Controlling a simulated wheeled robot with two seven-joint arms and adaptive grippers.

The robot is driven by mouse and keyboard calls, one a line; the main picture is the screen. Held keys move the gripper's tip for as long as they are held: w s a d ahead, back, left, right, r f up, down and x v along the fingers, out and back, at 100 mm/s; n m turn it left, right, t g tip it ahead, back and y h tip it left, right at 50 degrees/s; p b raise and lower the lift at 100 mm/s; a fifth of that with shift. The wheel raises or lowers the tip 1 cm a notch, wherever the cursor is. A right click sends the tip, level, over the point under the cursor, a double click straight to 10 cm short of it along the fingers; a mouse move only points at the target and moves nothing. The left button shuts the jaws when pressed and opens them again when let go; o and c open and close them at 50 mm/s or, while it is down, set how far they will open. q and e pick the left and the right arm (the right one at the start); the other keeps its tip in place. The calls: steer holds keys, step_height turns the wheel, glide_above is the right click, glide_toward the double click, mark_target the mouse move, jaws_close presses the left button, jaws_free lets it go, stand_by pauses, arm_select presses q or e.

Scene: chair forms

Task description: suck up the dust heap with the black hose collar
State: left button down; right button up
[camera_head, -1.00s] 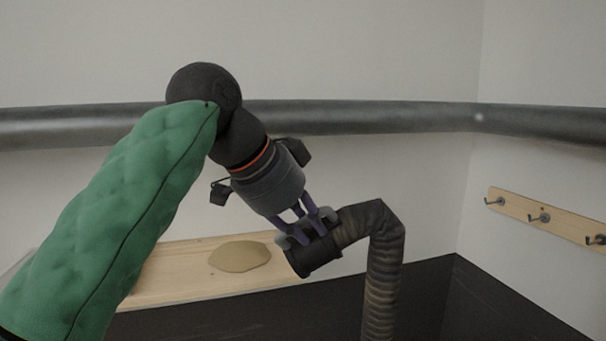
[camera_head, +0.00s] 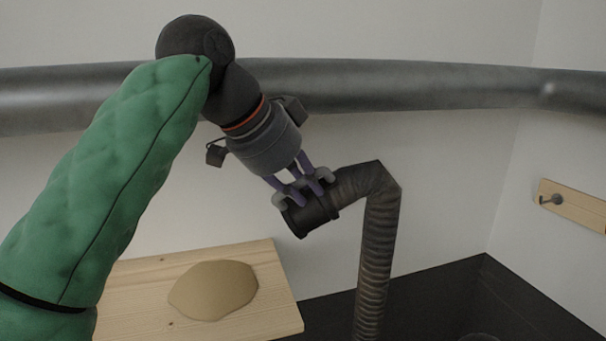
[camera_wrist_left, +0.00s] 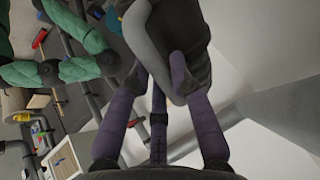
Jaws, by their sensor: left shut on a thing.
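The black hose collar (camera_head: 310,212) is the dark end of a ribbed, bent hose (camera_head: 376,255). My left gripper (camera_head: 300,190) is shut on the collar from above, and the collar's mouth tilts down to the left. The left wrist view also shows the fingers around the dark collar (camera_wrist_left: 195,45). The dust heap (camera_head: 214,290) is a flat tan mound on a light wooden board (camera_head: 275,300). The collar is above and to the right of the heap in the head view, apart from it. My right gripper is not in view.
A thick grey pipe (camera_head: 420,85) runs along the wall behind my arm. A wooden rail with a hook (camera_head: 552,200) is on the right wall. A dark surface (camera_head: 450,300) lies right of the board.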

mark_target(294, 212)
arm_select(q)
steer(key=shift+s+a, duration=0.15)
steer(key=shift+s, duration=0.4)
steer(key=shift+s+a+f, duration=0.15)
steer(key=shift+f, duration=0.05)
steer(key=a+f, duration=0.1)
steer(key=w+a+f, duration=0.1)
steer(key=shift+w+f, duration=0.15)
steer(key=shift+f, duration=0.15)
steer(key=shift+s+a+f, duration=0.35)
steer(key=shift+a+f, duration=0.05)
steer(key=shift+f, duration=0.05)
steer(key=a+f+b, duration=0.2)
steer(key=a+f, duration=0.2)
steer(key=f, duration=0.1)
steer(key=shift+b, duration=0.3)
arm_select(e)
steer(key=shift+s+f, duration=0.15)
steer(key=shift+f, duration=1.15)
